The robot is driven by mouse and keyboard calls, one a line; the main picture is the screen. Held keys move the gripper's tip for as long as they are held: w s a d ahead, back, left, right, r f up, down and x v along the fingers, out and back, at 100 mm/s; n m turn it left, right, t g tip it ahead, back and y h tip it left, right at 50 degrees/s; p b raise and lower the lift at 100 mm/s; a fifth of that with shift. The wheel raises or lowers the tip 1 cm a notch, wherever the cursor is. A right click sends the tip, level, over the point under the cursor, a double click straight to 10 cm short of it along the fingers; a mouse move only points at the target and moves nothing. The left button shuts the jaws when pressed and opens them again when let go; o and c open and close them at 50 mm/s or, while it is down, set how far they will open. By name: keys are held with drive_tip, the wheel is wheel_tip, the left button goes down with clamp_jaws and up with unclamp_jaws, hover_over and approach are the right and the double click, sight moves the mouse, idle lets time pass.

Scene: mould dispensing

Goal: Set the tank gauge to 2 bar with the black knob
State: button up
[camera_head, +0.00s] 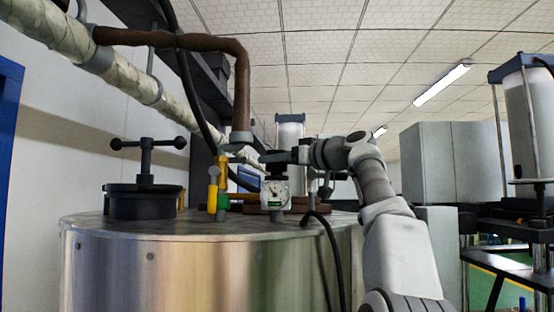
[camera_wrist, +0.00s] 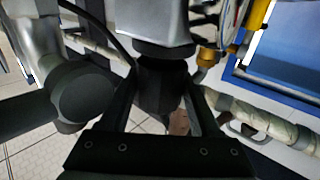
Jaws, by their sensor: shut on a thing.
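The steel tank (camera_head: 200,262) fills the lower left of the head view. On its lid stands the small white round gauge (camera_head: 275,192); its dial is too small to read surely. The black knob (camera_head: 272,157) sits above the gauge. My gripper (camera_head: 277,158) reaches in from the right at knob height. In the wrist view the knob (camera_wrist: 163,82) lies between the two dark fingers of my gripper (camera_wrist: 164,90), which is shut on it. A pale grey body (camera_wrist: 152,20) adjoins the knob there. The fingers partly hide the knob.
A yellow valve (camera_head: 221,180) stands just left of the gauge. A black clamp with a T-handle (camera_head: 147,165) is further left on the lid.

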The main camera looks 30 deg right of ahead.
drive_tip(key=o, duration=1.4)
drive_tip(key=shift+s+d+f+b, duration=0.15)
drive_tip(key=shift+s+b, duration=0.2)
drive_tip(key=shift+s, duration=0.1)
drive_tip(key=b+v, duration=0.4)
drive_tip(key=v, duration=1.2)
drive_tip(key=shift+s, duration=0.2)
drive_tip(key=shift+b, duration=0.3)
